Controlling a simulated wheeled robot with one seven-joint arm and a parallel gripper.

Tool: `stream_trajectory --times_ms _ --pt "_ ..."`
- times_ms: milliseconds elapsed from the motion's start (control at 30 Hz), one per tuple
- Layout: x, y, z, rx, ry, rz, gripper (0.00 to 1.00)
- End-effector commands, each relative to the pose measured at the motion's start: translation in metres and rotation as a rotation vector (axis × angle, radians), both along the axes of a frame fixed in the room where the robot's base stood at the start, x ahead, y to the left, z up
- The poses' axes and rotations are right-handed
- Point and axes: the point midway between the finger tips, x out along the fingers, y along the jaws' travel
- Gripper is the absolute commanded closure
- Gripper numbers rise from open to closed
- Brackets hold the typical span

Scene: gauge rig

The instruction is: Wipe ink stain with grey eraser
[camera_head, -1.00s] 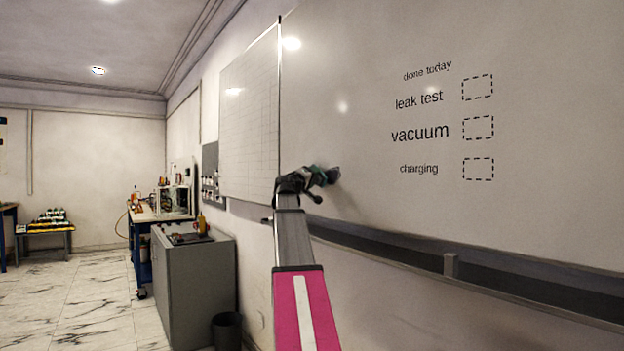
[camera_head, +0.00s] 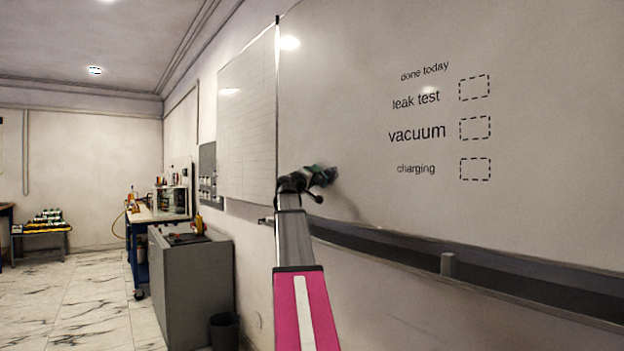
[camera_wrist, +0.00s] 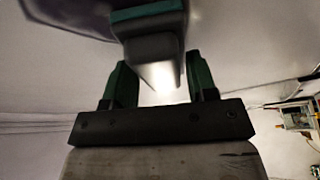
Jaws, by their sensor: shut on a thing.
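My gripper (camera_head: 328,176) is at the whiteboard (camera_head: 370,70), near its lower left part, at the end of my outstretched arm. In the wrist view, the green fingers of my gripper (camera_wrist: 157,65) are shut on the grey eraser (camera_wrist: 152,45), which has a teal band across it. The eraser lies on the board side of the fingers. I cannot tell whether it touches the board. No ink stain shows clearly; my gripper and the eraser hide the patch of board behind them.
Printed words and dashed boxes (camera_head: 474,128) are on the board to the right. A dark tray ledge (camera_head: 448,264) runs below it. A gridded panel (camera_head: 247,120) hangs at left. A grey cabinet (camera_head: 190,285) and black bin (camera_head: 224,330) stand along the wall.

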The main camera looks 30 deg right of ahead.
Motion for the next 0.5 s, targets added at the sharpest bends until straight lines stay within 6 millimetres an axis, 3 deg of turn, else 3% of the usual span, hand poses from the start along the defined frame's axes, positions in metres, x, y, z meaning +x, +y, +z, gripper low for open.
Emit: stream_trajectory --times_ms 267,500 --pt "-0.003 -0.001 0.000 0.000 0.000 0.000 0.67" --pt "-0.020 -0.001 0.000 -0.001 0.000 -0.001 0.67"
